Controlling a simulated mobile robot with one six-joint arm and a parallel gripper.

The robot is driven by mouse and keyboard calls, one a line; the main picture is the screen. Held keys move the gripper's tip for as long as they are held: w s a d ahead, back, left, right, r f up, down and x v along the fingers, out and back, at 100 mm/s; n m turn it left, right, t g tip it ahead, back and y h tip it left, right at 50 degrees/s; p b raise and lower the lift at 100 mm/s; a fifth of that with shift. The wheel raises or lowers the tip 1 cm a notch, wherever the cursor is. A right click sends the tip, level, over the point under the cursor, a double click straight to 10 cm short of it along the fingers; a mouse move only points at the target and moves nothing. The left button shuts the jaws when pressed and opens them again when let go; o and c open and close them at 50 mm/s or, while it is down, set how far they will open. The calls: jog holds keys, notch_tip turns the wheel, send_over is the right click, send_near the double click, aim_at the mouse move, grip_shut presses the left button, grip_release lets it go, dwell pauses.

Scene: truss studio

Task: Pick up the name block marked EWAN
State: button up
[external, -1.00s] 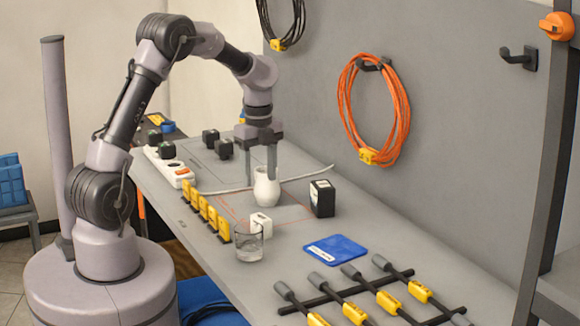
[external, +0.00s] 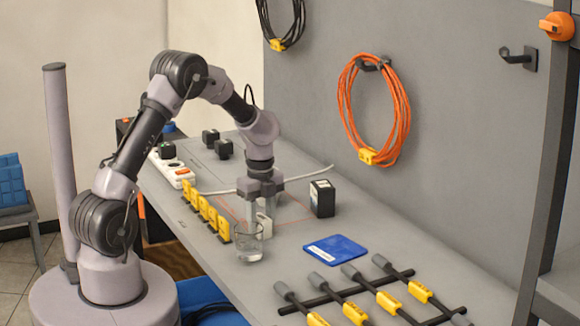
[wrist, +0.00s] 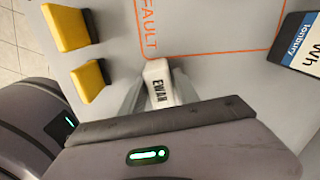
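The wrist view shows my gripper's fingers (wrist: 157,92) on either side of the block. They stand apart and look open; contact with the block is hard to make out.
A clear glass (external: 249,243) stands close in front of my gripper. Yellow blocks (external: 207,210) line up to its left. A black box (external: 322,198) and blue pad (external: 336,250) lie to the right. The white vase is mostly hidden behind my gripper.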

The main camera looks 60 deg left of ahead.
grip_shut()
